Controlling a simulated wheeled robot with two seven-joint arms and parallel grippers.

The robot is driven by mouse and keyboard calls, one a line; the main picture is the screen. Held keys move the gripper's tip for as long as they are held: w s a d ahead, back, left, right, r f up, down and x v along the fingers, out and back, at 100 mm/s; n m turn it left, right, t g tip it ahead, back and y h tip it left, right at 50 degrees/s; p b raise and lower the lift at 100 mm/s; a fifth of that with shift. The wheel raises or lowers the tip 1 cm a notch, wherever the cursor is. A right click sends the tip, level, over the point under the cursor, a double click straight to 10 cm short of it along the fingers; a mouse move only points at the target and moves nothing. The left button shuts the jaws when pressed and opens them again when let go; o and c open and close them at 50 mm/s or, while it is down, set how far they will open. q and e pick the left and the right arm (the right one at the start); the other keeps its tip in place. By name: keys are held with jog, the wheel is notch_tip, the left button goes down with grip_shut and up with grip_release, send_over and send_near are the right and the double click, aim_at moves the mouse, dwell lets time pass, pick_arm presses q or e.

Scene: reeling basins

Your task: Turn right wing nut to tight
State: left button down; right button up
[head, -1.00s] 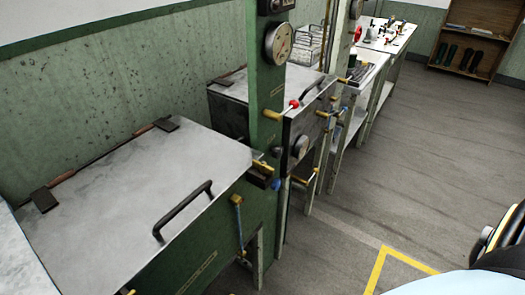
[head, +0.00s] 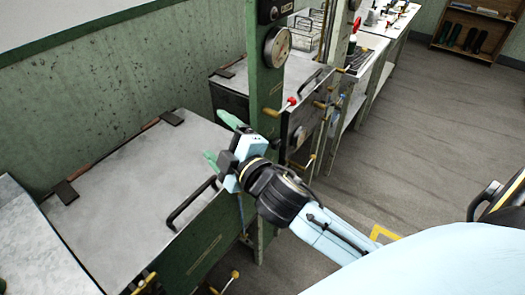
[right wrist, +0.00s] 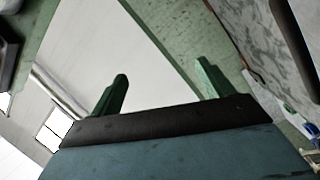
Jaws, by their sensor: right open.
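The near basin has a grey metal lid (head: 140,165) with a black handle (head: 190,203), shut on a green body (head: 205,245). A brass fitting (head: 145,284) shows at the basin's lower left front; I cannot tell whether it is a wing nut. The basin's right front corner by the post is covered by my right gripper, so no right wing nut can be made out there. My right gripper (head: 222,140) is open and empty over the lid's right edge. Its green fingers stand apart in the right wrist view (right wrist: 160,88). My left gripper is not in view.
A green post (head: 265,90) with a round gauge (head: 277,43) stands just beyond my right gripper. Behind it is a second lidded basin (head: 300,80) with a red-tipped brass valve (head: 285,104).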

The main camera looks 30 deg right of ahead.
jog(key=w+a+r+n+t+y, duration=0.1)
jog(key=a+r+n+t+y, duration=0.1)
jog(key=a+r+n+y, duration=0.5)
jog(key=s+a+r+n+g+y, duration=0.15)
jog(key=a+n+g+y, duration=0.45)
jog(key=n, duration=0.7)
jog(key=s+a+r+n+g+y, duration=0.1)
jog(key=s+a+n+g+y, duration=0.15)
jog(key=n+g+y, duration=0.75)
jog(key=w+d+f+n+g+h, duration=0.3)
jog(key=d+f+n+h, duration=0.7)
jog(key=n+h, duration=0.5)
jog(key=w+d+h, duration=0.3)
jog(key=d+h, duration=0.7)
jog(key=d, duration=0.8)
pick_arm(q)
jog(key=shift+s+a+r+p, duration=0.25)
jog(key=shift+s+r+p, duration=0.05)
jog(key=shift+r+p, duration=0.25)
pick_arm(e)
jog(key=shift+g, duration=0.4)
jog(key=f, duration=1.3)
jog(key=shift+s+a+f, duration=0.25)
